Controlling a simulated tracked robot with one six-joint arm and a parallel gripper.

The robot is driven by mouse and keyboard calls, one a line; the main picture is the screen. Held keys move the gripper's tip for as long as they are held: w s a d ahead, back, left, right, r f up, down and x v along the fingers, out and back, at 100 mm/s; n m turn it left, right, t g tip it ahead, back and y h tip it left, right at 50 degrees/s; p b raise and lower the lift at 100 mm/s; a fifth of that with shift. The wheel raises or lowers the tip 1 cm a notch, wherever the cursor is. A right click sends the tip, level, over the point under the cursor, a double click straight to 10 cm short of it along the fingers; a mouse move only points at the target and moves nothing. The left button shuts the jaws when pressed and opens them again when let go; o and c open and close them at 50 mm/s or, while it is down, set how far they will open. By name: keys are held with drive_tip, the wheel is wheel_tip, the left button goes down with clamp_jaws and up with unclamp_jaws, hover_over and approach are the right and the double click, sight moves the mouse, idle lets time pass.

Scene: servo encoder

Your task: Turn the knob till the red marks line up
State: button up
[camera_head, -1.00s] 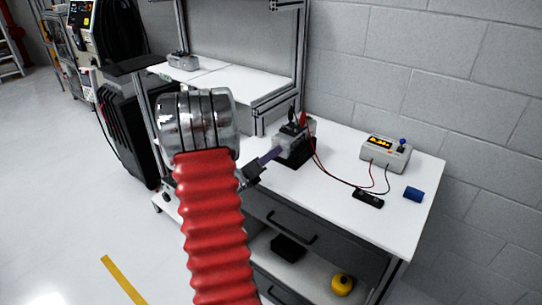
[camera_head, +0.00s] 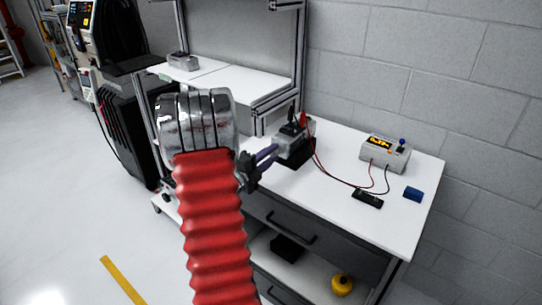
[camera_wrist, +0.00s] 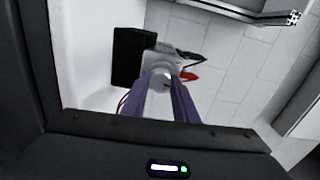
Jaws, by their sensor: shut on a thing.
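The servo encoder (camera_head: 292,142) is a grey unit on a black block, standing on the white bench near its left end. Its round grey knob (camera_wrist: 160,79) faces my gripper. My gripper (camera_head: 276,151) reaches in from the left with two purple fingers. In the wrist view the fingers (camera_wrist: 161,86) lie on either side of the knob and are shut on it. A small dark reddish mark shows on the knob face, but I cannot tell whether it lines up with another mark.
A red clip (camera_wrist: 188,76) and a dark clip sit on the encoder, with wires running to a meter (camera_head: 384,154) with a lit display. A black part (camera_head: 368,199) and a blue block (camera_head: 413,194) lie on the white bench (camera_head: 340,150). A yellow object (camera_head: 342,284) sits on the lower shelf.

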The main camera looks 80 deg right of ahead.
drive_tip(key=shift+w+f+n, duration=0.1)
drive_tip(key=shift+f+n, duration=0.05)
drive_tip(key=shift+n, duration=0.15)
drive_tip(key=o, duration=1.1)
drive_tip(key=shift+c, duration=0.2)
drive_tip(key=shift+a, duration=0.15)
drive_tip(key=v, duration=1.3)
drive_tip(key=shift+w+a, duration=0.15)
drive_tip(key=shift+a, duration=0.05)
